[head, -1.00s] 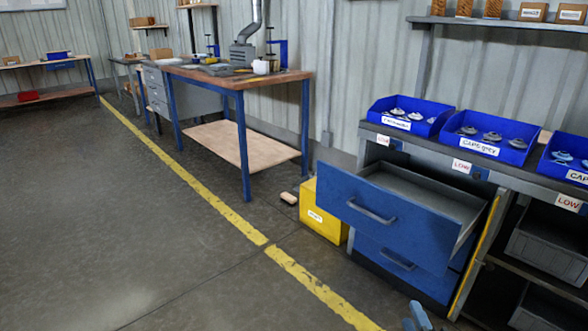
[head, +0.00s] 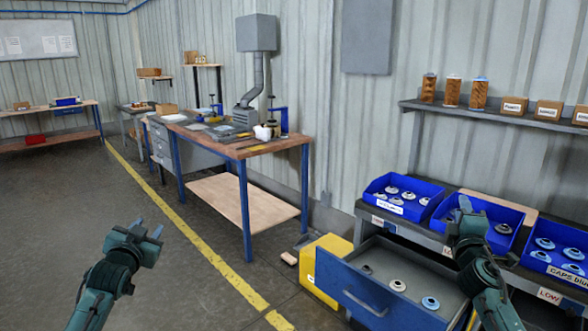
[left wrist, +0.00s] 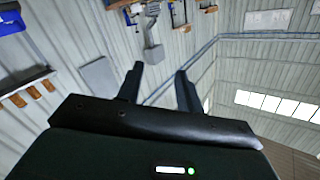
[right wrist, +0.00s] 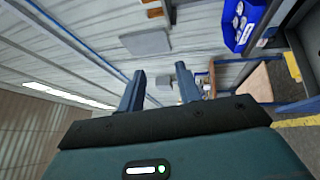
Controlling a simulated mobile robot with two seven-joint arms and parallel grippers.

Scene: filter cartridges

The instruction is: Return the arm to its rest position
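My left gripper (head: 148,230) is raised at the lower left of the head view, over open floor. Its two fingers are apart with nothing between them, as the left wrist view (left wrist: 158,80) also shows. My right gripper (head: 466,212) is raised at the right of the head view, in front of the workbench bins and beside the open drawer. Its fingers are apart and empty in the right wrist view (right wrist: 160,90). Both arms come up from the bottom edge of the head view. Neither gripper visibly touches anything.
A blue drawer (head: 362,300) stands pulled out, with a few caps inside. Blue cap bins (head: 408,208) line the bench top. A shelf (head: 485,114) above holds cartridges and boxes. A yellow box (head: 325,248) sits on the floor. The floor at left is clear.

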